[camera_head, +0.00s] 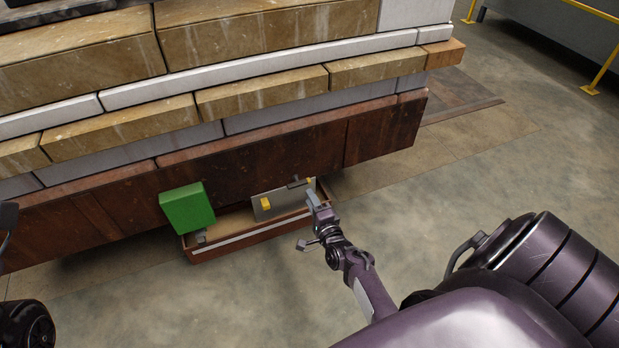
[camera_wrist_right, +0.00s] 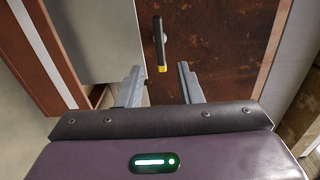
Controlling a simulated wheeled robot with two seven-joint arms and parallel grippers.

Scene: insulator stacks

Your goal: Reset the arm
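My right gripper (camera_head: 312,196) is at the right end of a low brown drawer-like tray (camera_head: 250,239) in the head view. In the right wrist view, its two fingers (camera_wrist_right: 160,80) are apart with nothing held between them. Beyond the fingers is a dark handle with a yellow tip (camera_wrist_right: 162,68), in front of a rusty brown panel (camera_wrist_right: 225,45). My left gripper does not show clearly in either view.
A green block (camera_head: 187,208) stands tilted at the tray's left end. A grey plate (camera_head: 282,202) with a yellow piece (camera_head: 266,204) is at its right part. Stacked stone-like slabs (camera_head: 265,35) rise behind. Concrete floor (camera_head: 440,185) is open to the right.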

